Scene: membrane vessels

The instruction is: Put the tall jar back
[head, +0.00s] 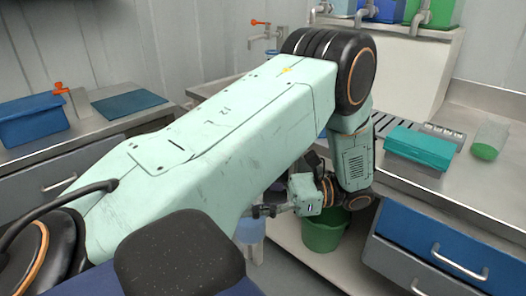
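My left arm fills the middle of the head view, and its gripper (262,211) points left, low in the centre. A pale, translucent bluish vessel (250,232) shows just below the fingers, partly hidden by my arm. I cannot tell whether the fingers hold it or only overlap it in the picture. A clear jar with green at its bottom (489,141) stands on the steel counter at the right, apart from the gripper. I cannot tell which vessel is the tall jar. My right gripper is not in view.
A teal box (420,147) sits beside a slotted rack on the right counter (480,185). A green bucket (323,232) stands on a low shelf below. At the left counter are a blue box (32,120) and a dark blue mat (128,104). Orange-handled taps (262,30) stand behind.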

